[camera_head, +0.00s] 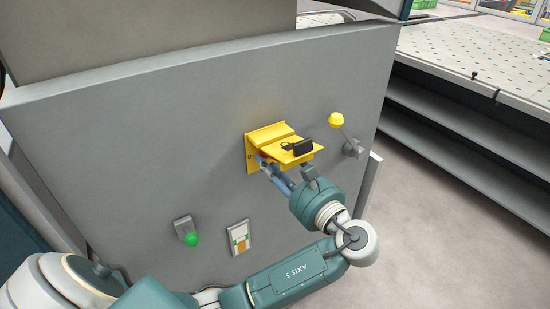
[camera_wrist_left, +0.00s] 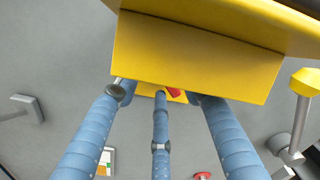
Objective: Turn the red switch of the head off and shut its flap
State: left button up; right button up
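The yellow switch box (camera_head: 252,152) is on the grey front panel of the head. Its flap (camera_head: 283,148) stands out from the panel, raised, with a black padlock-like piece (camera_head: 302,146) at its outer edge. In the left wrist view the flap (camera_wrist_left: 195,55) fills the top. Beneath it a small part of the red switch (camera_wrist_left: 174,92) shows between my fingers; the rest is hidden, so its setting cannot be told. My left gripper (camera_head: 264,164) reaches under the flap to the box. Its blue fingers (camera_wrist_left: 160,97) are apart around the red part; contact is unclear. My right gripper is out of view.
A lever with a yellow knob (camera_head: 336,119) sticks out right of the box. A red knob (camera_wrist_left: 202,176) shows in the wrist view. A perforated table (camera_head: 480,60) stands at right.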

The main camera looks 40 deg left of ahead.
pick_arm(q)
jog(key=shift+w+a, duration=0.1)
grip_shut()
jog(key=shift+f, duration=0.1)
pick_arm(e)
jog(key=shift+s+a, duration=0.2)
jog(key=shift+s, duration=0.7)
